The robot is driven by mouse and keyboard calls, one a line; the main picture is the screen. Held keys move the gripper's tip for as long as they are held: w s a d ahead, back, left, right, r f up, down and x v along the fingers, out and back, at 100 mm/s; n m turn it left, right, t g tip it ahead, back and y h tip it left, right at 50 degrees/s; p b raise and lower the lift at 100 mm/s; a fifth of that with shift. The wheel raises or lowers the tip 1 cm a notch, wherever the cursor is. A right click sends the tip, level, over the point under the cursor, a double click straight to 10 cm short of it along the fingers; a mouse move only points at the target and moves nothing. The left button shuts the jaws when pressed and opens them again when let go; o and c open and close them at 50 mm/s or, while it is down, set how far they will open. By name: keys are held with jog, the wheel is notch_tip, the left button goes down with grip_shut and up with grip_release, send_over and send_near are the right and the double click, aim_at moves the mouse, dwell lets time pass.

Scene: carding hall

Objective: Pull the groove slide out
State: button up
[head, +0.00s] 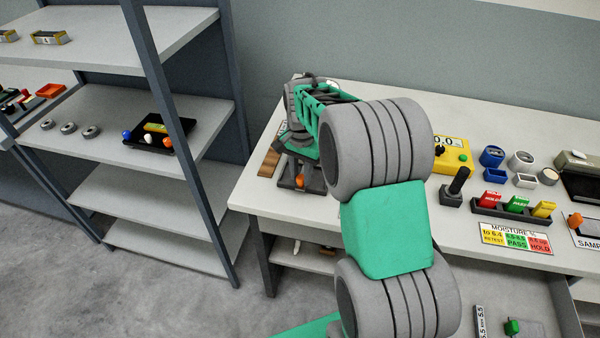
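My gripper (299,174) is at the left end of the white bench, pointing down, at the far end of my green and grey arm. A small orange piece (299,181) shows at its dark fingers, low over the bench top. It may be the knob of the groove slide, but I cannot tell for sure. The slide's body and groove are not clear here; my gripper and arm cover much of that spot. Whether the fingers are closed on the orange piece or only around it cannot be seen at this size.
A wooden block (269,163) lies left of my gripper. Right of my arm stand a yellow meter (453,154), a black-handled lever (456,187) and a rack of coloured cards (513,210). Shelves (110,150) stand left. A green knob (512,327) shows low at right.

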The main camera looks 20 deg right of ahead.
jog(key=o, duration=0.4)
jog(key=shift+s+a, duration=0.1)
jog(key=shift+a, duration=0.05)
jog(key=shift+o, duration=0.2)
jog(key=shift+r, duration=0.1)
notch_tip(320, 180, up, 8)
jog(key=shift+f+b, duration=0.15)
jog(key=shift+b, duration=0.35)
